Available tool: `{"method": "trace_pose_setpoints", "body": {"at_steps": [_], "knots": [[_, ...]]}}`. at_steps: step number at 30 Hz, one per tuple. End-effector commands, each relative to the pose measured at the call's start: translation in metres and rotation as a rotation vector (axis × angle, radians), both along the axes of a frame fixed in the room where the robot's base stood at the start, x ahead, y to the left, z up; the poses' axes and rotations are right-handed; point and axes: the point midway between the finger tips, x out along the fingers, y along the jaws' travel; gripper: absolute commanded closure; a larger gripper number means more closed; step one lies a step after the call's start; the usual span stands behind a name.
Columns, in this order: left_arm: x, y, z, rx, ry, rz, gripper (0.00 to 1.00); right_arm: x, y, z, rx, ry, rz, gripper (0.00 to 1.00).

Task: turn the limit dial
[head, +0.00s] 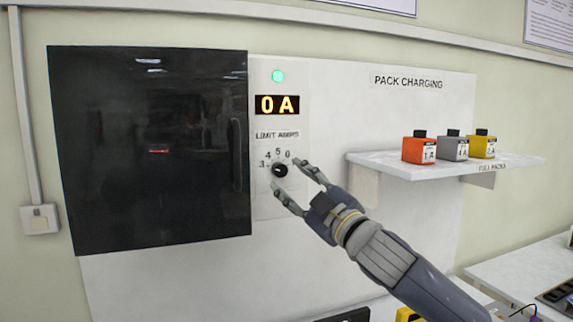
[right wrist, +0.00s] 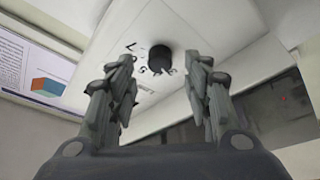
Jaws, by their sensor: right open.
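The limit dial (head: 280,170) is a small round black knob on the white panel under the "LIMIT AMPS" label, with numbers printed around it. The display (head: 277,105) above it reads "0 A", and a green light (head: 278,76) is lit above that. My right gripper (head: 292,178) is open in front of the dial, with a finger to either side of it in the picture. In the right wrist view the dial (right wrist: 160,57) shows beyond the gap between the open fingers (right wrist: 163,85), with nothing held. I cannot tell whether the fingers touch it. My left gripper is out of view.
A dark glossy cabinet door (head: 150,150) with a vertical handle is left of the dial. A white shelf (head: 375,160) at right holds an orange pack (head: 419,149), a grey pack (head: 453,147) and a yellow pack (head: 482,145). A table (head: 525,265) is at lower right.

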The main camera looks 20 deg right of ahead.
Motion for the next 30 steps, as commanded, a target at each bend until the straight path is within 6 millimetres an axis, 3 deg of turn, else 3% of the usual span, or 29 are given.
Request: {"method": "trace_pose_setpoints", "body": {"at_steps": [1,6,17,24,30], "knots": [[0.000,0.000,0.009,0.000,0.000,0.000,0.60,0.008,0.003,0.006,0.001,0.002,0.002,0.54],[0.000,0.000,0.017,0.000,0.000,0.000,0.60,0.025,0.008,0.009,0.000,0.001,0.001,0.54],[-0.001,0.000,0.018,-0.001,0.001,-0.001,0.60,0.031,0.010,0.008,0.000,0.001,0.001,0.54],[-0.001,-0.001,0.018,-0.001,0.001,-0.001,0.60,0.031,0.009,0.008,0.000,0.001,0.001,0.99],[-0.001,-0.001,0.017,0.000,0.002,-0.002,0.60,0.031,0.010,0.007,0.005,0.001,0.001,0.99]]}}
